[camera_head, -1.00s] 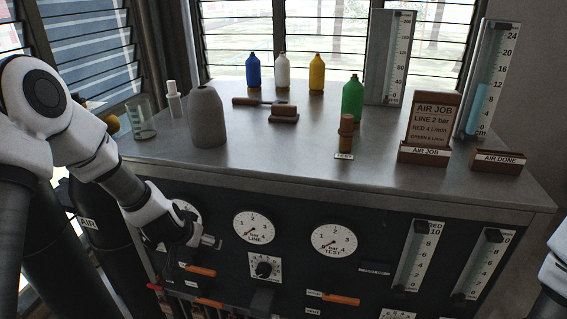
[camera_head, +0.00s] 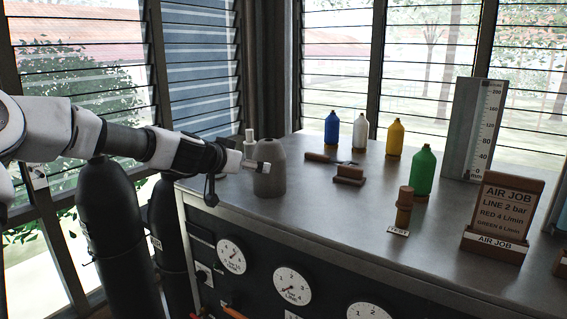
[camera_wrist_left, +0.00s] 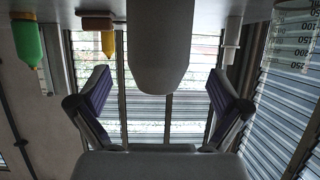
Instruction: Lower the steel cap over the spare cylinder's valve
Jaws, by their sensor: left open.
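The steel cap (camera_head: 270,182), a grey dome-shaped piece, stands upright on the bench's left end. My left gripper (camera_head: 262,167) is at the cap's near left side, level with its upper part. In the left wrist view, which is upside down, the cap (camera_wrist_left: 162,45) lies centred between the two spread fingers of the open gripper (camera_wrist_left: 160,98), with clear gaps on both sides. Two dark cylinders stand left of the bench, a nearer one (camera_head: 112,235) and one closer to the bench (camera_head: 167,215). My arm partly hides them, and I cannot make out a valve. My right gripper is out of view.
Blue (camera_head: 331,129), white (camera_head: 360,132), yellow (camera_head: 395,139) and green (camera_head: 423,172) bottles stand farther right. Louvred windows close off the left and back.

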